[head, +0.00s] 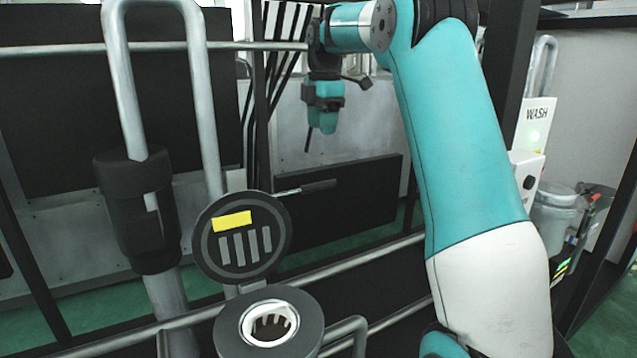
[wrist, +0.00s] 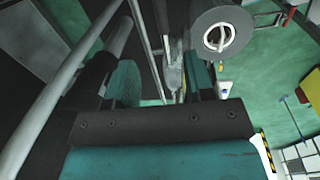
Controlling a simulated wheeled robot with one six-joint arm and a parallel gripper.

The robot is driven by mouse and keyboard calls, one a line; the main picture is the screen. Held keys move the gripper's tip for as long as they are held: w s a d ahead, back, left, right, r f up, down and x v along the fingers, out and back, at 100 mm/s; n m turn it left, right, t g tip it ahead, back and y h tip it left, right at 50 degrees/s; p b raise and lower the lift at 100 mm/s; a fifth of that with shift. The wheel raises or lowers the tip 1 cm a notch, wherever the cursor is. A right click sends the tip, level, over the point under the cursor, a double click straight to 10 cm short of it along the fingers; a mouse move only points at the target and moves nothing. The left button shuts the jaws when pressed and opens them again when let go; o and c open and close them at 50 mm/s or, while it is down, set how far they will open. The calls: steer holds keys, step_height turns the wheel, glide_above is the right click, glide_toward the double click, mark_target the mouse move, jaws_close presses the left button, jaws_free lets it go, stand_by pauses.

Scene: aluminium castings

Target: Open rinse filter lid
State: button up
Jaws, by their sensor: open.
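The round dark filter lid (head: 242,236), with a yellow label and grey slots, stands raised and tilted up. A thin bar with a dark grip (head: 318,187) extends to its right. Below it, the round dark filter housing (head: 229,331) is uncovered, its white inner ring (head: 289,328) showing. My gripper (head: 325,128) hangs pointing down, beyond and above the lid and to its right, apart from it. In the wrist view its fingers (wrist: 163,80) are spread with nothing clearly held. A dark cylinder with a pale ring (wrist: 219,36) shows there; I cannot tell if it is the housing.
A thick grey pipe with a black collar (head: 138,212) rises left of the lid. Horizontal rails (head: 375,261) cross the front. A dark panel (head: 350,215) stands behind. A white WASH box (head: 535,125) and a grey bucket (head: 553,213) are at the right.

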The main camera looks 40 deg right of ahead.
mark_target(319, 183)
steer(key=f+p, duration=0.1)
steer(key=f, duration=0.4)
steer(key=w+f, duration=0.1)
steer(key=f, duration=0.4)
steer(key=f+p, duration=0.1)
steer(key=f, duration=0.4)
steer(key=shift+w+d+p, duration=0.1)
steer(key=shift+w+p, duration=0.1)
steer(key=shift+p, duration=0.15)
jaws_close()
